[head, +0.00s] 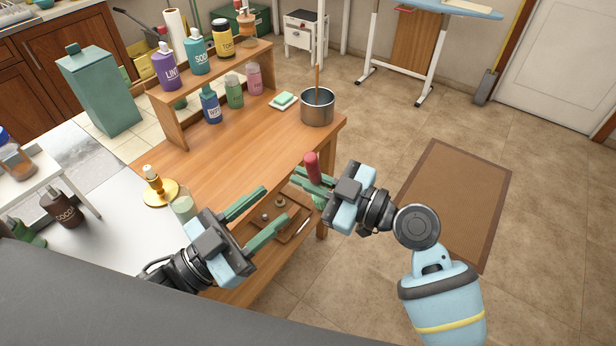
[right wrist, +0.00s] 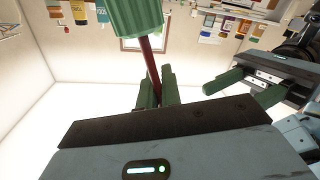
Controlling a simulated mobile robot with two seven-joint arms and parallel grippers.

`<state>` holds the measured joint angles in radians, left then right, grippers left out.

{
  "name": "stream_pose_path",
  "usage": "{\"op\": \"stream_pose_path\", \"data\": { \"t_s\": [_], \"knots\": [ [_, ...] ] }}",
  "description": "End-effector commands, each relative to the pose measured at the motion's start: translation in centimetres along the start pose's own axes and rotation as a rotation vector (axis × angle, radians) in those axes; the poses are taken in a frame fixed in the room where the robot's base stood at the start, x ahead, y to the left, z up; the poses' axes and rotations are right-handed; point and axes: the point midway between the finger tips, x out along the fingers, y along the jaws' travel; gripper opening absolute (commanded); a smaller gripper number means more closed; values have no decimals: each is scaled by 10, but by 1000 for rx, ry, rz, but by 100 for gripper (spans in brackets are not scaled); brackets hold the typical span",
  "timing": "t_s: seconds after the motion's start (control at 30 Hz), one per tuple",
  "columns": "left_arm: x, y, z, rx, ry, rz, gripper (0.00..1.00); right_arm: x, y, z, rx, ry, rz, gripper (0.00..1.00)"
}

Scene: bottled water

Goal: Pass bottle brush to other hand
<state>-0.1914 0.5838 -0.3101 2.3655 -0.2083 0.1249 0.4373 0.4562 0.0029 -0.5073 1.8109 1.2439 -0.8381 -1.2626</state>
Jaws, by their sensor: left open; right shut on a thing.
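The bottle brush has a red handle (head: 312,166) that stands up above my right gripper (head: 306,178) in the head view. Its green bristle head shows just below those fingers. In the right wrist view the ribbed green bristle head (right wrist: 137,18) and dark red stem (right wrist: 152,65) rise from between my right fingers (right wrist: 157,90), which are shut on the brush. My left gripper (head: 275,205) is open and empty, a short way left of and below the brush in the head view. Its spread fingers also show at the right of the right wrist view (right wrist: 240,92).
The wooden table (head: 235,150) lies below and behind the grippers. It bears a metal pot (head: 318,107), a sponge (head: 284,100), several bottles by a raised shelf (head: 215,70), and a gold candle holder (head: 159,192). A lower shelf holds a small tray (head: 272,222).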

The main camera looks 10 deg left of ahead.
Motion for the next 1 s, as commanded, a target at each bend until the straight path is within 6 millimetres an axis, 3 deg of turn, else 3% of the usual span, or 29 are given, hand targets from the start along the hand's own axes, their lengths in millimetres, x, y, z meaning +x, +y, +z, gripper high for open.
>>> {"op": "stream_pose_path", "data": {
  "t_s": [0.17,0.27,0.37,0.53,0.7,0.9,1.0],
  "knots": [
    [-2,-1,7,-5,-18,-15,43,0,0,0,0,0,0,0],
    [-8,-5,26,-19,-73,-58,43,0,0,0,0,0,0,0],
    [-21,-9,59,-40,-170,-125,43,0,0,0,0,0,0,0],
    [-60,-7,128,-91,-386,-244,43,0,0,0,0,0,0,0],
    [-110,9,188,-148,-604,-330,43,0,0,0,0,0,0,0],
    [-174,43,242,-223,-845,-391,43,0,0,0,0,0,0,0],
    [-201,62,259,-256,-942,-405,43,0,0,0,0,0,0,0]
  ]
}}
